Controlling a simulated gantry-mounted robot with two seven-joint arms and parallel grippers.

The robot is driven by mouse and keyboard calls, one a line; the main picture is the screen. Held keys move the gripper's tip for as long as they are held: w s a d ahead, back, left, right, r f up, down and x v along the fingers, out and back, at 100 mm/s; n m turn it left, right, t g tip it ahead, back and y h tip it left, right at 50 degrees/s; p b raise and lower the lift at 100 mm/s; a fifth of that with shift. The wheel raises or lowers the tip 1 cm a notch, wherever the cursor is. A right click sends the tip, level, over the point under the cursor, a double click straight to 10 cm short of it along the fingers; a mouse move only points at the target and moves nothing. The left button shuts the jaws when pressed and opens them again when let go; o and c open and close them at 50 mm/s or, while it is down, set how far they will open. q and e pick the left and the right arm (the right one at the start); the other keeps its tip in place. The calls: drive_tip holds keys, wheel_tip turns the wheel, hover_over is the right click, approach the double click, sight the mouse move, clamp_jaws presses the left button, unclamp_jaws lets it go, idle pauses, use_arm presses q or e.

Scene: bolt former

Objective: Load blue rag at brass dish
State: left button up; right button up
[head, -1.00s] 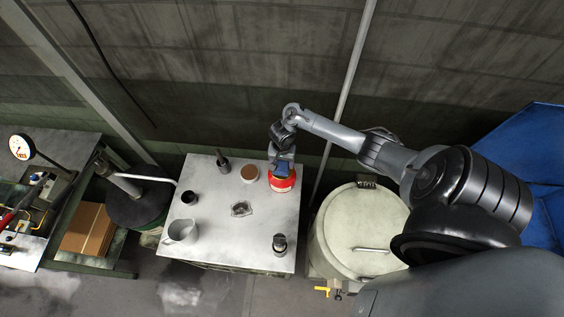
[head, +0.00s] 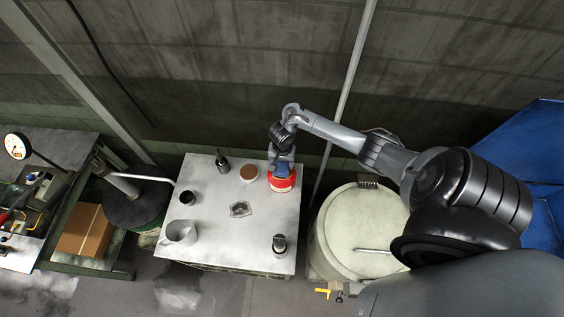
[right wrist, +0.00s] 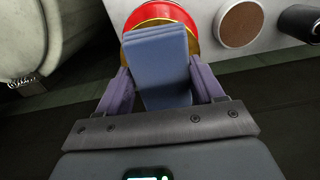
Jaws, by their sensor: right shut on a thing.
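A folded blue rag (right wrist: 160,65) is between the two fingers of my right gripper (right wrist: 163,80), which is shut on it. In the head view my right gripper (head: 282,159) points down over a red can (head: 283,184) at the back right of the metal table, with the blue rag (head: 281,170) just below it. The right wrist view shows a brass-coloured dish (right wrist: 150,23) on top of the red can, partly hidden by the rag. I cannot tell whether the rag touches the dish. My left gripper is not in view.
The metal table (head: 215,225) also holds a brown-topped round container (head: 248,173), a dark bottle (head: 222,165), a black cup (head: 187,198), a grey mug (head: 181,233), a crumpled grey thing (head: 240,209) and a dark-topped cylinder (head: 279,243). A pale lidded drum (head: 355,225) stands to the right.

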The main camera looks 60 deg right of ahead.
sight(282, 163)
drive_tip(key=shift+f, duration=0.2)
idle(0.3)
drive_tip(key=shift+f+b, duration=0.3)
drive_tip(key=shift+f, duration=0.5)
idle(0.4)
drive_tip(key=shift+r, duration=0.15)
idle(0.5)
drive_tip(key=shift+r+p, duration=0.6)
drive_tip(key=shift+p, duration=0.2)
wheel_tip(282, 163, up, 4)
drive_tip(key=p, duration=0.5)
drive_tip(key=shift+r+p, duration=0.55)
drive_tip(key=shift+r, duration=0.25)
